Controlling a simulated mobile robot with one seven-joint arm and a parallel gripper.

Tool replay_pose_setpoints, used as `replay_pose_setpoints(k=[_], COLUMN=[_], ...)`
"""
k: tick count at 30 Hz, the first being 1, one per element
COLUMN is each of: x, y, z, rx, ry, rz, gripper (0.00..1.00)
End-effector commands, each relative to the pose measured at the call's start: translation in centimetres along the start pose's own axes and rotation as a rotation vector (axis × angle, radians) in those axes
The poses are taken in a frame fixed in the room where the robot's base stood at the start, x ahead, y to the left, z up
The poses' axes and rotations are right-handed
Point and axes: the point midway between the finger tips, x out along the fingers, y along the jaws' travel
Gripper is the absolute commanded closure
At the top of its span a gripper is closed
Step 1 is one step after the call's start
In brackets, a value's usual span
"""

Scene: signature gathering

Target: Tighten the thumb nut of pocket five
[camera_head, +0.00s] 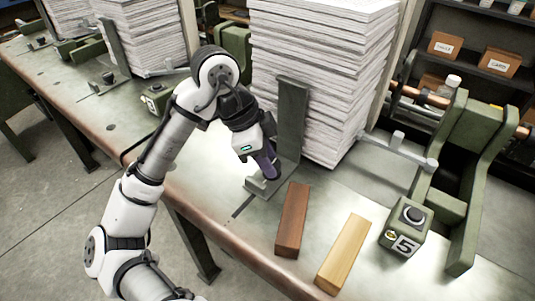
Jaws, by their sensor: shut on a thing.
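My gripper (269,172) reaches down to the foot (262,189) of a dark green upright plate (291,112) in front of the tall paper stack. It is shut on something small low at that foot. The thumb nut itself cannot be made out; the fingers hide that spot. A green block marked 5 (404,244) with a round black knob on top stands to the right on the bench.
A dark brown wooden bar (292,220) and a pale wooden bar (343,254) lie in front of the plate. The tall paper stack (312,75) rises close behind my gripper. A green frame (470,170) stands at the right. The bench's front edge runs below.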

Motion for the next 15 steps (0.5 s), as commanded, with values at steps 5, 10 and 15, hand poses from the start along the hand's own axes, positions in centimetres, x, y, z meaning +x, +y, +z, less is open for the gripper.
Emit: replay_pose_setpoints(k=[5, 10, 15], x=[-0.1, -0.07, -0.05], y=[-0.11, -0.14, -0.15], z=[-0.02, -0.01, 0.0], rx=[0.068, 0.103, 0.116], ry=[-0.001, -0.002, -0.001], rz=[0.028, 0.041, 0.046], gripper=[0.89, 0.89, 0.89])
